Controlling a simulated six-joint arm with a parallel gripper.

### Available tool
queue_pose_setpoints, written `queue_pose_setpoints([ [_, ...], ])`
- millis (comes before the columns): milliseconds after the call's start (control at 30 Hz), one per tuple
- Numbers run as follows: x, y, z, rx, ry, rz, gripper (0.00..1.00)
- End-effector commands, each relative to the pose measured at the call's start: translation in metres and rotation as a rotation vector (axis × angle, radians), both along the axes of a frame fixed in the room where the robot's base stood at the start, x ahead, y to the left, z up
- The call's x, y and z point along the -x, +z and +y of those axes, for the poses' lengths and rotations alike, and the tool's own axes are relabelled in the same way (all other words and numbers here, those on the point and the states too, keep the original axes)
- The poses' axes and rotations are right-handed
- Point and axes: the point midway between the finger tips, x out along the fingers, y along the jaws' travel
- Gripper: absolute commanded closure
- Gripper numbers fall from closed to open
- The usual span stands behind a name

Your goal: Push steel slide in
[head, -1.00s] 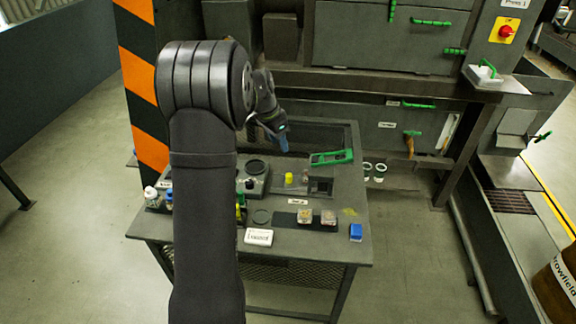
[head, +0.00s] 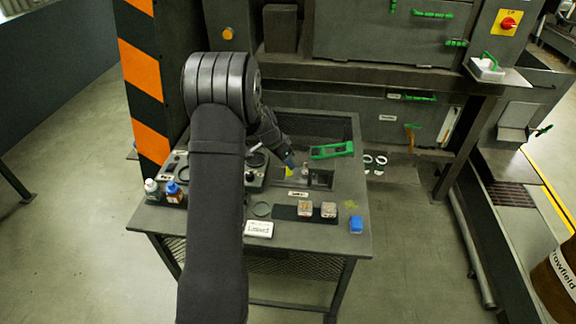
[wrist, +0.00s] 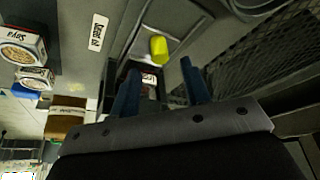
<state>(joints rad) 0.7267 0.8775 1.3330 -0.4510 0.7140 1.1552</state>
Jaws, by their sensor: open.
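The steel slide (wrist: 172,22) is a pale flat strip on the bench in the wrist view. A yellow knob (wrist: 158,50) stands on or beside it; I cannot tell which. The knob also shows in the head view (head: 289,171), partly hidden by my gripper. My gripper (wrist: 159,67) is open, with its two blue fingers apart and nothing held between them. The knob appears just beyond the gap between the fingertips. In the head view, my gripper (head: 289,160) is low over the bench by the knob. Touching cannot be made out.
A green frame (head: 332,150) lies behind a dark square opening (head: 321,178). A mesh panel (wrist: 255,60) lies right in the wrist view.

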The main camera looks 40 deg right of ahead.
Motion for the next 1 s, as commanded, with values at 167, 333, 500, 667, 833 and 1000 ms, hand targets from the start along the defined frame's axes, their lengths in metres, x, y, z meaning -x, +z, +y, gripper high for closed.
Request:
queue_pose_setpoints([
  [167, 0.0, -0.024, -0.01, -0.001, 0.0, 0.001, 0.57],
  [333, 0.0, -0.033, -0.014, 0.0, 0.0, 0.001, 0.57],
  [500, 0.0, -0.035, -0.014, 0.0, 0.0, 0.0, 0.57],
  [667, 0.0, -0.034, -0.014, 0.0, 0.0, 0.0, 0.63],
  [833, 0.0, -0.034, -0.014, 0.0, 0.0, 0.0, 0.96],
  [1000, 0.0, -0.034, -0.014, 0.0, 0.0, 0.0, 1.0],
])
